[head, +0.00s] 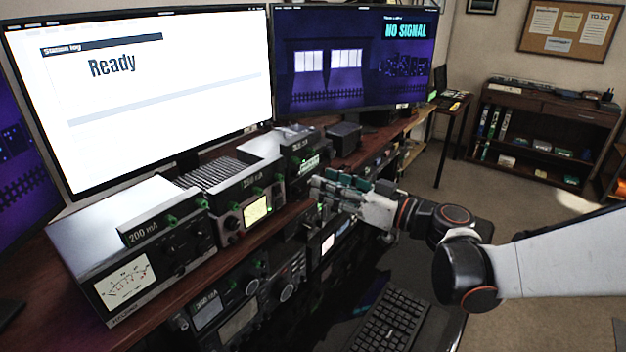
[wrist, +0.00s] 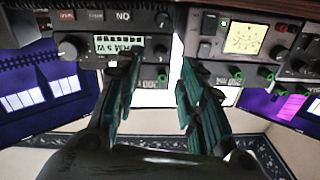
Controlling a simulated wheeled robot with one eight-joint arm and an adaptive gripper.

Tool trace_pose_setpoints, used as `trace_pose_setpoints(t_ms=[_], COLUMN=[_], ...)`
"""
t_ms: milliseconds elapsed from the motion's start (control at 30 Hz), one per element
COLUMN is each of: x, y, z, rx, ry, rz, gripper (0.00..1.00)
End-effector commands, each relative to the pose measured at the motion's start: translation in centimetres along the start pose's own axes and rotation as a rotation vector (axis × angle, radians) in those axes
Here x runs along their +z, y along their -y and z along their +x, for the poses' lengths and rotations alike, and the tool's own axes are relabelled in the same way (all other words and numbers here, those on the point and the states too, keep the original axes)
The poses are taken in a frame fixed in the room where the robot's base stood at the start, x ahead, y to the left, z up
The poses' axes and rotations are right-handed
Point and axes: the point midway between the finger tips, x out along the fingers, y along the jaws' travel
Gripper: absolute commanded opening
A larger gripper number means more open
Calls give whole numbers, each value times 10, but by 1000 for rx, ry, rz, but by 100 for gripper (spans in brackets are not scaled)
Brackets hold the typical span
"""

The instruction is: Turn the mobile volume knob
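A compact radio with a small lit display (wrist: 120,44) fills the upper left of the wrist view. A large dark round knob (wrist: 70,48) is left of that display, and smaller knobs (wrist: 162,48) are right of it. No readable label shows which is the volume knob. In the head view, a radio with a green-lit display (head: 308,164) stands on the shelf just behind my gripper (head: 322,188). In the wrist view my gripper (wrist: 160,62) has its two fingers well apart, with nothing between them. The left finger overlaps the radio's face; contact cannot be judged.
A unit with a yellow meter (head: 256,210) and a 200 mA meter box (head: 125,282) stand to the left on the wooden desk (head: 75,335). Two large monitors (head: 150,100) rise behind. More equipment (head: 240,320) sits below the shelf. A keyboard (head: 390,320) lies in front.

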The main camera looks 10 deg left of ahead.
Motion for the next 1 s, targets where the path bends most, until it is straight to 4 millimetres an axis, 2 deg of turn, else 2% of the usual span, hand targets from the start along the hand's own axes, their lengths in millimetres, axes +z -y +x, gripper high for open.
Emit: trace_pose_setpoints(t_ms=[100, 333, 500, 833, 1000], x=[0, 0, 0, 0, 6], y=[-1, -1, 0, 1, 7], z=[-25, -55, -62, -63, -70], rx=[3, 1, 0, 2, 37], ry=[0, 0, 0, 7, 90], rz=[0, 0, 0, 4, 48], gripper=[36, 36, 36, 36, 36])
